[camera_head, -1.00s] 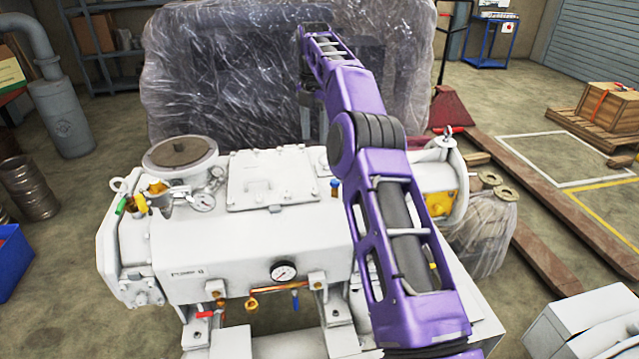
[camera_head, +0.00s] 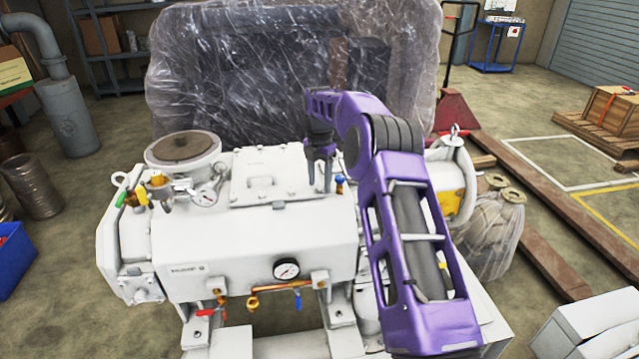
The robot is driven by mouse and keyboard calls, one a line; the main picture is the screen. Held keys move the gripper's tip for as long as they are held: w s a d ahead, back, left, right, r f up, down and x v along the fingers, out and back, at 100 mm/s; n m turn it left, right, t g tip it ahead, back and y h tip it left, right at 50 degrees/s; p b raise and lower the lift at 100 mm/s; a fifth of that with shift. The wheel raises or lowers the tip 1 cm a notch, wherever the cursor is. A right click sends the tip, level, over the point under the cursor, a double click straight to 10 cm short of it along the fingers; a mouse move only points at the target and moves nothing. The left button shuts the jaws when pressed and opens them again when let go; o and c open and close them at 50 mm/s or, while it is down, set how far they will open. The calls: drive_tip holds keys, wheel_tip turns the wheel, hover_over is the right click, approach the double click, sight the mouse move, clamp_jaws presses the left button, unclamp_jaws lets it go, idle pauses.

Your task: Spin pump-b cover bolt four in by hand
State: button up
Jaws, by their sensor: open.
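Pump-b (camera_head: 250,245) is the white machine in the middle, with a pressure gauge on its front. Its flat square cover (camera_head: 268,177) lies on the top face, with a small handle on it. The cover bolts are too small to make out, so I cannot tell bolt four apart. My gripper (camera_head: 319,188) points down at the right edge of the cover. Its two fingers are apart, with nothing visible between them. I cannot tell whether the fingertips touch the pump. A small blue-capped fitting (camera_head: 340,182) stands just right of the fingers.
A round flanged port (camera_head: 183,148), a small gauge (camera_head: 206,196) and brass valves stand at the pump's top left. A plastic-wrapped machine (camera_head: 270,80) rises behind. The motor end (camera_head: 455,185) is right of my arm. A blue bin (camera_head: 14,258) is far left.

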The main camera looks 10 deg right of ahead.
drive_tip(key=shift+f, duration=0.2)
drive_tip(key=shift+c, duration=0.2)
clamp_jaws()
